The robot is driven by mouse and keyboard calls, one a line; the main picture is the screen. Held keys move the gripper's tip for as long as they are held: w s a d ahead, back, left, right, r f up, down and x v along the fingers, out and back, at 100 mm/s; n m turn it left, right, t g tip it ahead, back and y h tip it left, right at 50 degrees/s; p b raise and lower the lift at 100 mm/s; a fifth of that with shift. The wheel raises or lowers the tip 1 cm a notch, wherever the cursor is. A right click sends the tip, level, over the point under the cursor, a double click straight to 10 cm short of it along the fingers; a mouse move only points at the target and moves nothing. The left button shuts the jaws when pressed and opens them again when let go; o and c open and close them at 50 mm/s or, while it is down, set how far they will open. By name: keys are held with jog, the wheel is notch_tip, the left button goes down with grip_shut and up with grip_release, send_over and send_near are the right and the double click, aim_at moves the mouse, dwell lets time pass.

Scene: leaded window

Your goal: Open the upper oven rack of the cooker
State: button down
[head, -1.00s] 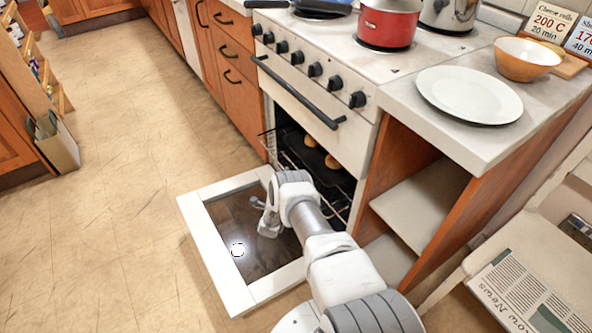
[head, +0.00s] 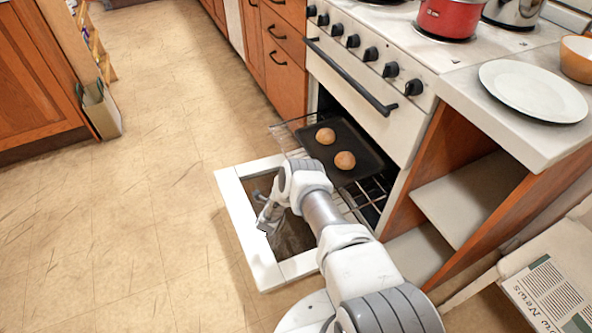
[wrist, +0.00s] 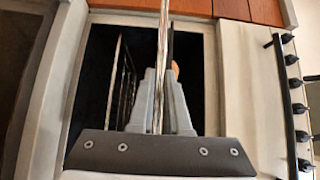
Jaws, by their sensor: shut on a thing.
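The cooker (head: 352,105) has its oven door (head: 236,215) folded down flat near the floor. The upper oven rack (head: 281,126) stands out of the oven above the door. It bears a dark baking tray (head: 350,135) with two round rolls (head: 344,160). In the wrist view my gripper (wrist: 161,85) is shut on a thin bar of the upper rack (wrist: 162,25), seen edge-on. A roll (wrist: 175,68) shows just beside the bar. In the head view my arm hides the fingertips and part of the rack.
Another wire rack (wrist: 121,85) is inside the dark oven. The side shelf unit (head: 470,200) stands close to the right of the oven. A chair with a newspaper (head: 552,300) is at lower right. The floor (head: 140,200) on the left is clear.

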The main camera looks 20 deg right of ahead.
jog(key=c, duration=0.9)
grip_release()
jog(key=p+v, duration=0.5)
jog(key=v, duration=1.2)
jog(key=shift+s+a, duration=0.2)
